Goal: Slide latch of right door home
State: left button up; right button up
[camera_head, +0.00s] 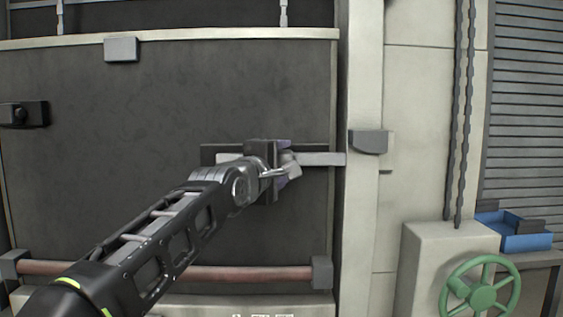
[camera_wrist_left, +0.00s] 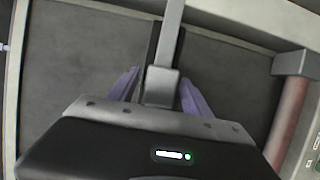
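The latch is a light metal bar (camera_head: 320,159) lying level across the dark door panel (camera_head: 110,100) in the head view. Its right end reaches the panel's right edge, near a grey keeper block (camera_head: 368,142) on the frame post. My left gripper (camera_head: 284,171) is at the latch and hides its middle part. In the left wrist view, the purple fingers (camera_wrist_left: 160,92) are spread on either side of the latch's grey knob (camera_wrist_left: 161,84). A gap shows on the knob's left side; the right finger is very close to it. My right gripper is out of view.
A red-brown rail (camera_head: 170,271) runs along the panel's bottom. A pale post (camera_head: 363,220) stands right of the panel. Further right are a hanging chain (camera_head: 461,110), a green handwheel (camera_head: 481,290) and a blue tray (camera_head: 527,242).

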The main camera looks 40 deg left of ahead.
pick_arm(q)
grip_shut()
dwell(0.4)
dwell(0.8)
